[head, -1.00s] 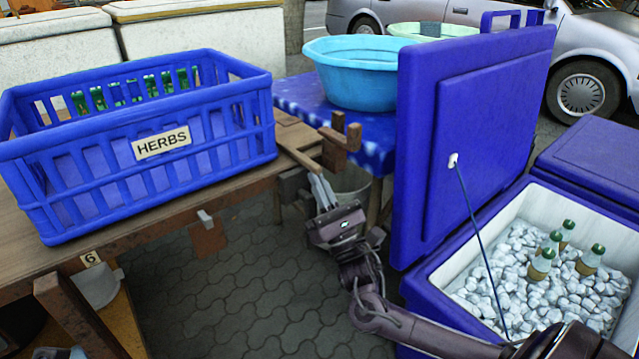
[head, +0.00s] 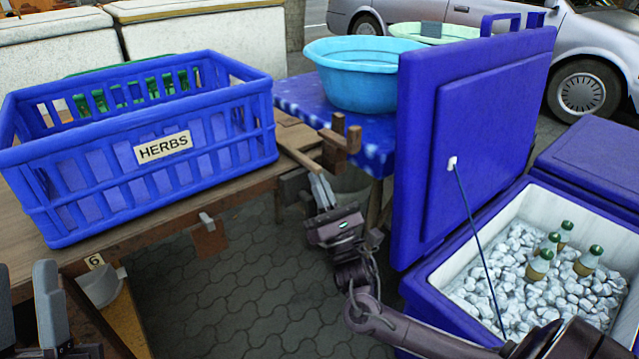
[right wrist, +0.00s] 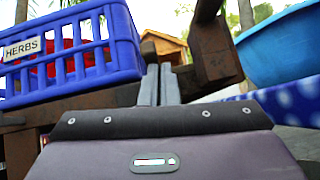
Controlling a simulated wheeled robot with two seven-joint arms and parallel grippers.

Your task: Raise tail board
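A wooden bench or cart bed (head: 190,207) runs along the left of the head view. At its right end are a narrow plank (head: 300,158) and a wooden bracket (head: 341,150); the bracket shows large in the right wrist view (right wrist: 212,55). I cannot tell for certain which piece is the tail board. My right gripper (head: 320,182) is at this end, its fingertips at the plank. In the right wrist view its fingers (right wrist: 158,72) are nearly together; whether they hold wood is unclear. My left gripper (head: 27,285) is at the bottom left, fingers apart, empty.
A blue crate labelled HERBS (head: 150,195) stands on the bench. A light-blue basin (head: 360,75) sits on a blue spotted table behind. A cooler (head: 430,290) with its lid (head: 475,130) raised stands right of my right arm. Paving (head: 250,300) lies open between.

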